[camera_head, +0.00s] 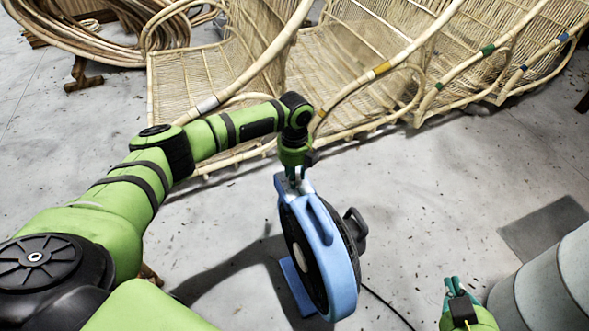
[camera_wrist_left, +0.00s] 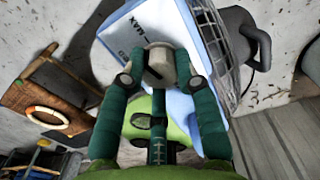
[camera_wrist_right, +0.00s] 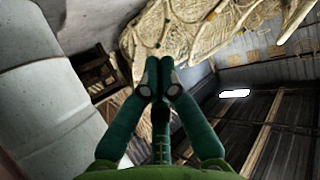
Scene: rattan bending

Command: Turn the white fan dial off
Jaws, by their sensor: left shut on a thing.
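A blue fan (camera_head: 322,225) with a black grille stands on the floor in the head view. In the left wrist view, its light blue panel (camera_wrist_left: 125,38) carries dark printed marks, one reading MAX. The white fan dial (camera_wrist_left: 160,62) is a round knob with a dark line on its face. My left gripper (camera_head: 294,176) is over the top of the fan. In the left wrist view, its two fingertips (camera_wrist_left: 161,84) are on either side of the dial, shut on it. My right gripper (camera_wrist_right: 159,80) is shut and empty, away from the fan at the lower right of the head view.
Woven rattan seats (camera_head: 355,60) stand behind the fan, with coiled rattan (camera_head: 100,40) at the upper left. A grey drum (camera_head: 550,280) is at the lower right, close to my right gripper. A black cable (camera_head: 388,303) runs from the fan. Open floor (camera_head: 440,210) lies right of the fan.

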